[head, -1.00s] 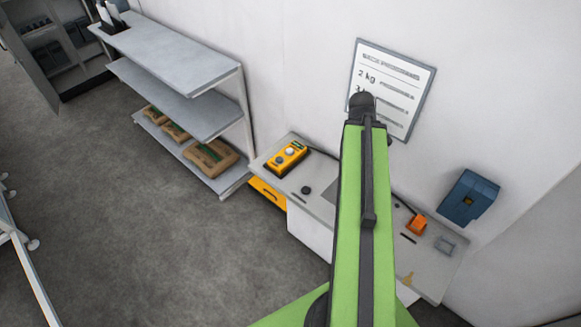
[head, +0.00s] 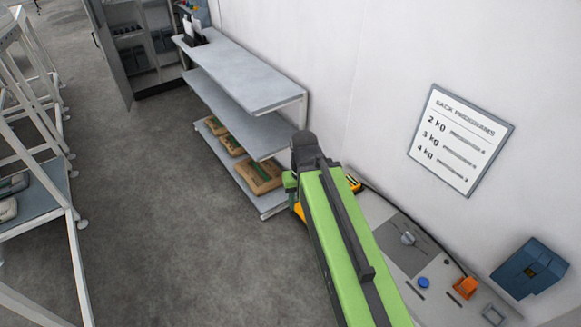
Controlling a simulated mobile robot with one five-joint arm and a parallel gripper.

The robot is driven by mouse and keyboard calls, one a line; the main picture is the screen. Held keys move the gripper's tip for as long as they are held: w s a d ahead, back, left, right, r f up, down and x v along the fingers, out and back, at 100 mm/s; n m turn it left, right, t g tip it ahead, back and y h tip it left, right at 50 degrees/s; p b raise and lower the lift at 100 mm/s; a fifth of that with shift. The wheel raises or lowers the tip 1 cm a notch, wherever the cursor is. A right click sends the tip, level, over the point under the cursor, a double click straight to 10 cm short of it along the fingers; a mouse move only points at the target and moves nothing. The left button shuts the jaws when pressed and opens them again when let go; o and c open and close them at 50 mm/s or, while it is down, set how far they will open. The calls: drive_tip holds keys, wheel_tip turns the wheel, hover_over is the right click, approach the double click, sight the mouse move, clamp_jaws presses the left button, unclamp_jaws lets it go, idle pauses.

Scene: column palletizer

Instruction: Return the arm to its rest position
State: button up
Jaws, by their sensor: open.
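My green arm (head: 345,235) rises from the bottom of the head view and leans up to the left. Its dark upper joint (head: 303,150) stands in front of the grey shelf unit's near end and the bench's left end. A short green part of my arm shows just left of that joint. My gripper does not show; the arm itself may hide it. Whether the arm touches anything cannot be seen.
The bench (head: 378,210) against the wall carries a blue button (head: 424,283) and an orange item (head: 466,288). The shelf unit (head: 240,78) holds several sacks low down. A white frame (head: 72,232) stands at left. Open floor (head: 180,240) lies between.

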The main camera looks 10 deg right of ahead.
wheel_tip(320, 180, down, 16)
drive_tip(key=b, duration=1.5)
drive_tip(key=shift+d+f+b, duration=0.2)
drive_tip(key=shift+d+b, duration=0.05)
drive_tip(key=shift+b, duration=0.05)
drive_tip(key=shift+s, duration=0.1)
drive_tip(key=shift+c, duration=0.2)
idle(0.7)
